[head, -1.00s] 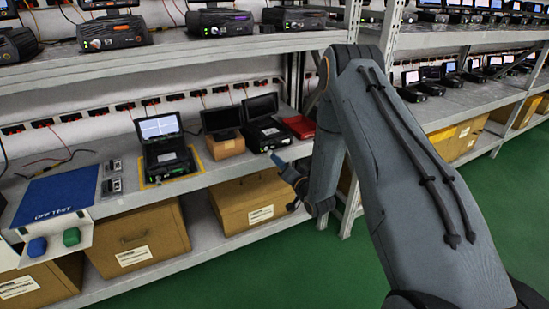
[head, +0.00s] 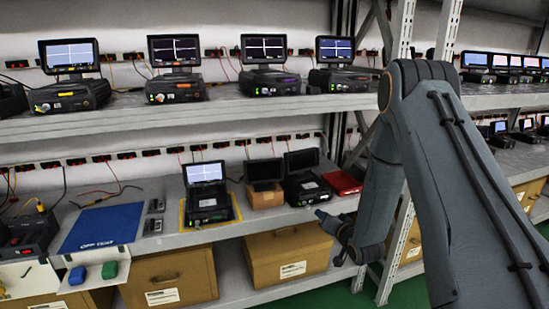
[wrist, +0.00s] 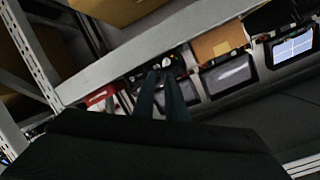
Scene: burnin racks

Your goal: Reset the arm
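My gripper (head: 322,214) is at the end of my arm, in front of the lower shelf and below the red case. In the wrist view, its two dark fingers (wrist: 159,78) stand side by side with a narrow gap between them, and nothing shows held. My forearm hides part of the rack on the right in the head view. The wrist view shows the shelf tilted, with the fingers over the edge of a device.
The lower shelf (head: 185,241) holds a lit tester (head: 207,203) on a yellow-marked spot, dark-screen units (head: 304,188), a red case (head: 342,182) and a blue mat (head: 102,226). Cardboard boxes (head: 288,252) sit below. A rack upright (head: 397,250) stands close to my arm.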

